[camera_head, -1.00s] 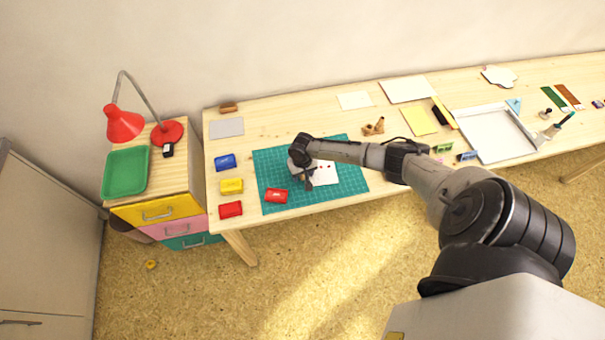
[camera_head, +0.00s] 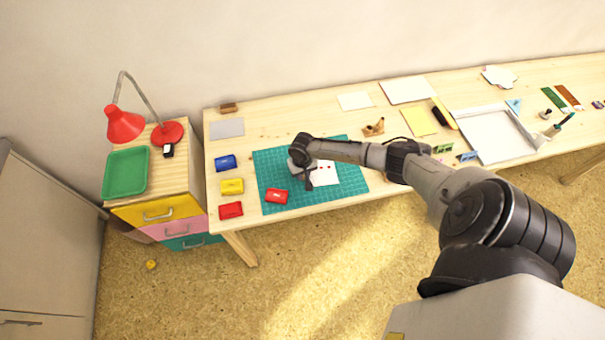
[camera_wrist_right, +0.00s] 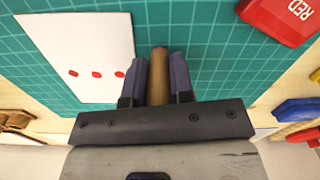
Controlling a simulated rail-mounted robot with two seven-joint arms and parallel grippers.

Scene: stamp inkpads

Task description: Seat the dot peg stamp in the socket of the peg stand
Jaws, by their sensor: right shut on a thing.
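My right gripper (camera_head: 306,178) is above the green cutting mat (camera_head: 350,180), beside the white card (camera_head: 326,174). In the right wrist view its fingers (camera_wrist_right: 159,82) are shut on a brown wooden handle, the dot peg stamp (camera_wrist_right: 159,66). The stamp's lower end is hidden. The card (camera_wrist_right: 83,50) shows three red dots in a row, left of the stamp. A small wooden piece (camera_head: 374,127), seemingly the peg stand, is on the table behind and right of the mat; its socket is too small to make out. My left gripper is not in view.
Blue (camera_head: 225,162), yellow (camera_head: 231,186) and red (camera_head: 230,210) inkpads line the table's left side. A yellow sheet (camera_head: 419,121) lies right of the wooden piece. Bare table lies behind the mat.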

